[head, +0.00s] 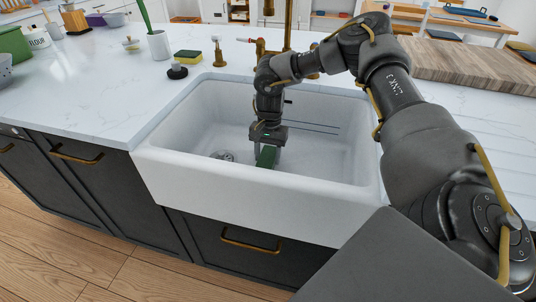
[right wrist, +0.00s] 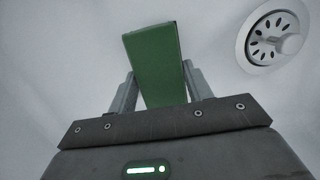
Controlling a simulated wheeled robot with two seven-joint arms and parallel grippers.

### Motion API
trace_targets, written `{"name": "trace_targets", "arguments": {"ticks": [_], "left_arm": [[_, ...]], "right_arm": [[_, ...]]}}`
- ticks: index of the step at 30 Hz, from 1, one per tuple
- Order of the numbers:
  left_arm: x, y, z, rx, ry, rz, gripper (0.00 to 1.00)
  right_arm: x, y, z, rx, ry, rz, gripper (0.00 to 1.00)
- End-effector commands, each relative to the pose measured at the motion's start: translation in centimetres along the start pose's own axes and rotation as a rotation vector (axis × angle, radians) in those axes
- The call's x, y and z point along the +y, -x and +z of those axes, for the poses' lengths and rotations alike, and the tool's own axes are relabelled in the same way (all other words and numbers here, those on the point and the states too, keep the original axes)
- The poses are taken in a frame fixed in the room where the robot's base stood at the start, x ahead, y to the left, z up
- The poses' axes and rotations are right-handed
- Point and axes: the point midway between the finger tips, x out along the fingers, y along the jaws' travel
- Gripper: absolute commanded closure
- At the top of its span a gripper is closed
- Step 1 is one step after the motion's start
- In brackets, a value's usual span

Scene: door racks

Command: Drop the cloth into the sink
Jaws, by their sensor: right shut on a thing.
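The white sink (head: 185,118) is set in the counter in the middle of the head view. My right gripper (head: 267,150) reaches down inside the basin and is shut on a green cloth (head: 267,157). In the right wrist view the cloth (right wrist: 155,62) shows as a flat green piece between the two fingers of the gripper (right wrist: 158,88), with the white basin behind it. I cannot tell whether the cloth touches the basin floor. My left gripper is not in view.
The drain (right wrist: 273,35) lies to the right of the cloth in the wrist view. A brass faucet (head: 290,25) stands behind the sink. A wooden board (head: 470,65) lies at the right.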

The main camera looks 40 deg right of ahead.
Motion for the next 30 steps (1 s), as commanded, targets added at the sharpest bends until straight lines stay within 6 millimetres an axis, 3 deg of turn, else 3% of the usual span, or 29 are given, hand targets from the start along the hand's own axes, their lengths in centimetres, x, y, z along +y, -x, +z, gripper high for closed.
{"name": "trace_targets", "arguments": {"ticks": [13,14,18,26,30], "left_arm": [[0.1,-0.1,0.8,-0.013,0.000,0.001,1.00],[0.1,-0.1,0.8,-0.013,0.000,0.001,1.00],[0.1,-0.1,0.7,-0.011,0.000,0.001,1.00],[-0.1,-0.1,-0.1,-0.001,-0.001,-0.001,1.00],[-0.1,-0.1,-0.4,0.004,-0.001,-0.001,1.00]], "right_arm": [[0.0,-1.1,-0.2,0.000,0.000,0.001,0.71],[0.0,-1.1,-0.2,0.000,0.000,0.001,0.47],[0.0,-1.1,-0.1,0.000,0.000,0.001,0.29],[0.0,-1.1,-0.1,0.000,0.000,0.000,0.28],[-0.1,-0.1,-0.1,0.001,0.000,-0.003,0.28]]}}
